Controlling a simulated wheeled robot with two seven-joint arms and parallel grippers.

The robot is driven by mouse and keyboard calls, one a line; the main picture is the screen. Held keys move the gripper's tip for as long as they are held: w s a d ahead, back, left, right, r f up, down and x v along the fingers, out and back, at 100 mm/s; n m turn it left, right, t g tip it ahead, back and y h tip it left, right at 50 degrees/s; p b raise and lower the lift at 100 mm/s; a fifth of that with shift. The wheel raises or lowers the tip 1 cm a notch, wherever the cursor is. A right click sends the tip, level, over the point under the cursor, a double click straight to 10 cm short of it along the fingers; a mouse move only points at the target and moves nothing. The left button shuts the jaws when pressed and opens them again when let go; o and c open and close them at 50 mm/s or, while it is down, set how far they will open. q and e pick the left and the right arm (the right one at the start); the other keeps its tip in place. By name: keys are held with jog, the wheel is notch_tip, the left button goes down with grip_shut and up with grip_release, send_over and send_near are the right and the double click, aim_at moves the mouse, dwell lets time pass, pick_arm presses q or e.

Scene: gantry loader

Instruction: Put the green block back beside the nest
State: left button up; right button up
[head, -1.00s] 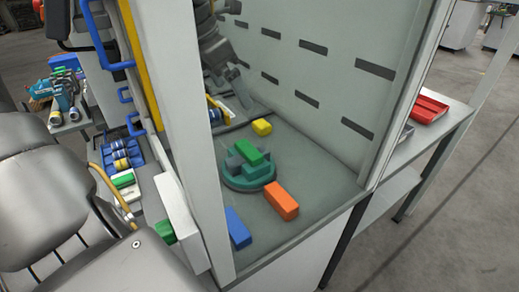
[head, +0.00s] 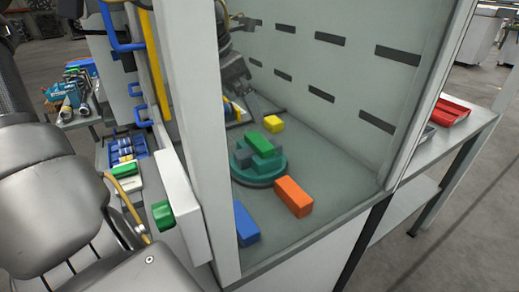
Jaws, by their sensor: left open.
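The green block (head: 259,143) lies on top of the stepped grey and teal middle of the round teal nest (head: 258,178), inside the cell. My left arm fills the lower left. My left gripper (head: 132,214) is open and mostly hidden by my arm, outside the cell and left of its pale post, well apart from the green block. What lies between its fingers cannot be made out. My right gripper is not in view.

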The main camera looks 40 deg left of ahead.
pick_arm(q)
jog(key=shift+b+x, duration=0.35)
jog(key=shift+x, duration=2.5)
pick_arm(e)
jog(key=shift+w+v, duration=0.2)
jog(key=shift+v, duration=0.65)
pick_arm(q)
jog(key=x, duration=0.4)
jog(key=shift+s+f, duration=0.15)
jog(key=shift+s, duration=0.05)
jog(key=shift+w+d+f, duration=0.1)
jog(key=shift+w+f, duration=0.15)
jog(key=shift+f, duration=0.2)
jog(key=c, duration=1)
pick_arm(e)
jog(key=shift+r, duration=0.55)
pick_arm(q)
jog(key=shift+r, duration=0.15)
